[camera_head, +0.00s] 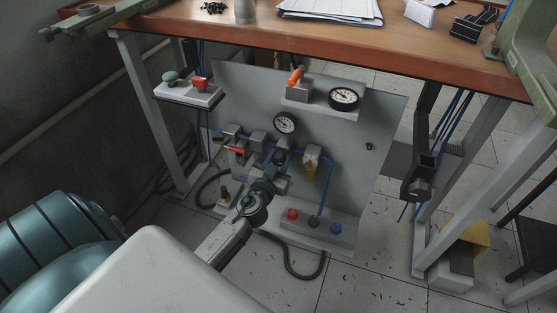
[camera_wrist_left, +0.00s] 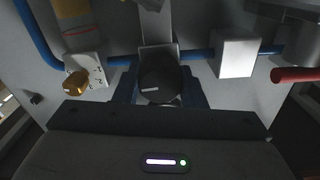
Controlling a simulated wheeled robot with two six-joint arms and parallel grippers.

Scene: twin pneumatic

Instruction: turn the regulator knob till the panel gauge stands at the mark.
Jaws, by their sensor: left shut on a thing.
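The regulator knob (camera_wrist_left: 158,84) is dark and round with a pale line across it. It sits between the two fingers of my left gripper (camera_wrist_left: 160,92) in the left wrist view. In the head view my left gripper (camera_head: 277,175) reaches from the lower left to the pipe row on the grey panel and is shut on the knob, which it largely hides there. The panel gauge (camera_head: 285,122), white-faced with a dark rim, stands just above. Its needle and mark are too small to read. A second gauge (camera_head: 344,97) sits on the upper right ledge. My right gripper is not in view.
Blue pipes, grey blocks and a red lever (camera_head: 236,150) crowd the left of the gripper. An amber-bowled unit (camera_head: 311,163) stands close on the right. A button box (camera_head: 310,222) lies below. The wooden bench (camera_head: 300,42) overhangs the panel. A brass fitting (camera_wrist_left: 76,84) is near the fingers.

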